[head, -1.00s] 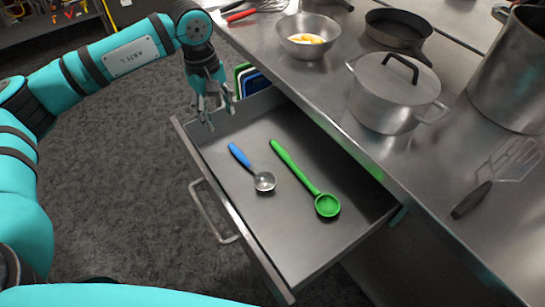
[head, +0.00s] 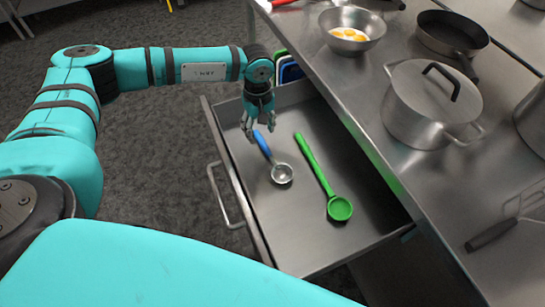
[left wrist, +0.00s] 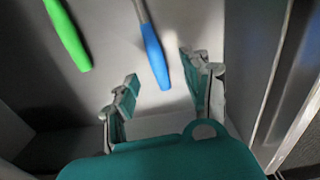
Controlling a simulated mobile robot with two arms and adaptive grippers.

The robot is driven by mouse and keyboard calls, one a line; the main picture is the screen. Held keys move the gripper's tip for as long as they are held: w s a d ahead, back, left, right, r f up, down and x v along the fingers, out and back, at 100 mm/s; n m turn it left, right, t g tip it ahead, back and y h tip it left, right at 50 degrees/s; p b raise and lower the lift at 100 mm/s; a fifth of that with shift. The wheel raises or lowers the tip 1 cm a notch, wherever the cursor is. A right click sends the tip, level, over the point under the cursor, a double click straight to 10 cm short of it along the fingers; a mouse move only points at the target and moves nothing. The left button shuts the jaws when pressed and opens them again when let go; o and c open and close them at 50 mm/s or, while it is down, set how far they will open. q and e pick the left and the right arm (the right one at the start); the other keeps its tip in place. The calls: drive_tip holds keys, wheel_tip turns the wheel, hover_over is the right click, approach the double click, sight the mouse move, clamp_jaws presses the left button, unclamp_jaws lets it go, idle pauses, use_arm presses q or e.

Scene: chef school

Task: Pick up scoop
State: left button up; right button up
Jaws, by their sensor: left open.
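A scoop with a blue handle and a metal bowl (head: 282,173) lies in the open drawer (head: 300,245). A green scoop (head: 318,172) lies to its right in the same drawer. My left gripper (head: 257,133) is open, over the end of the blue handle near the drawer's back left corner. In the left wrist view the blue handle (left wrist: 153,55) points between the two open fingertips, and nothing is gripped. The green handle (left wrist: 68,35) is off to the left there. My right gripper is not in view.
The steel counter (head: 420,180) overhangs the drawer on the right.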

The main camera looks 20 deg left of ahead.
sight(263, 141)
use_arm(q)
drive_tip(key=shift+d+f+p, duration=0.15)
drive_tip(key=shift+f+p, duration=0.15)
drive_tip(key=shift+f, duration=1.05)
drive_tip(key=shift+d+f+p, duration=0.15)
drive_tip(key=shift+f+p, duration=0.1)
drive_tip(key=shift+f, duration=1.1)
clamp_jaws()
